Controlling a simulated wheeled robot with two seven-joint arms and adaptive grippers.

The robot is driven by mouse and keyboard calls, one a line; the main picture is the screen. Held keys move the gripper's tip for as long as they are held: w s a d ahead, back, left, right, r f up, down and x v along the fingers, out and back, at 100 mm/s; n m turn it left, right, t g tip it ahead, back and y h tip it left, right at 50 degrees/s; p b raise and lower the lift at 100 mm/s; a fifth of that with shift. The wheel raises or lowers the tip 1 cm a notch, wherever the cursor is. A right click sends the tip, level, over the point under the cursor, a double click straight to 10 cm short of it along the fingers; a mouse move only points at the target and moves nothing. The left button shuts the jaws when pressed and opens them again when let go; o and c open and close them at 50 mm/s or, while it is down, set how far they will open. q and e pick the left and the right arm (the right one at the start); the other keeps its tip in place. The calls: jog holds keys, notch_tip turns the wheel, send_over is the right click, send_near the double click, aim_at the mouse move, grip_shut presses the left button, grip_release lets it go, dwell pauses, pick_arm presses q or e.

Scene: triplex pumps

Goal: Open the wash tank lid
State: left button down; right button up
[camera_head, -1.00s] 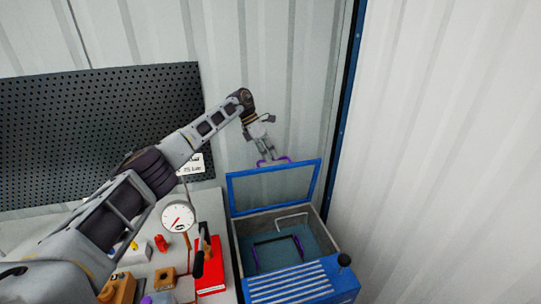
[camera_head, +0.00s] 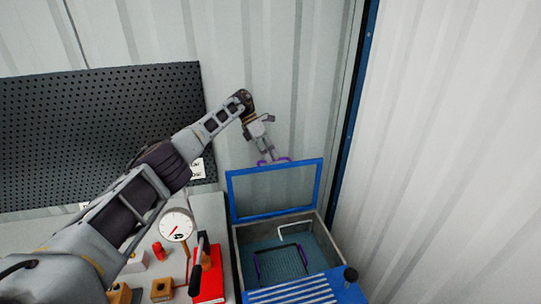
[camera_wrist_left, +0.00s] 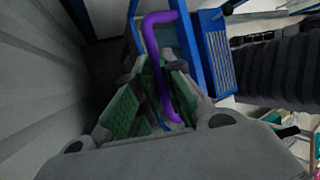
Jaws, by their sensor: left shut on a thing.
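The wash tank (camera_head: 330,238) stands at the lower right in the head view, with a blue slatted front (camera_head: 300,290). Its blue-framed lid (camera_head: 275,215) stands up steeply at the back of the tank, so the inside shows. A purple handle (camera_head: 275,161) sits on the lid's top edge. My left gripper (camera_head: 266,156) is at this handle, and in the left wrist view its green-padded fingers (camera_wrist_left: 150,98) are shut on the purple handle (camera_wrist_left: 153,60). My right gripper is not in view.
Inside the tank is a basket with purple handles (camera_head: 281,262). A bench left of the tank holds a gauge (camera_head: 177,224), a red box (camera_head: 209,283) and small parts. A dark pegboard (camera_head: 90,135) and corrugated walls (camera_head: 450,150) stand close behind and to the right.

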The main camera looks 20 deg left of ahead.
pick_arm(q)
jog(key=shift+s+a+f, duration=0.1)
jog(key=shift+s+f, duration=0.1)
jog(key=shift+f, duration=0.6)
jog(key=c, duration=1.7)
grip_release()
jog(key=shift+w, duration=0.15)
jog(key=shift+o, duration=0.9)
jog(key=shift+w, duration=0.3)
notch_tip(320, 180, up, 10)
jog(key=shift+s+r, duration=0.15)
jog(key=shift+r, duration=0.05)
jog(key=shift+f, duration=0.1)
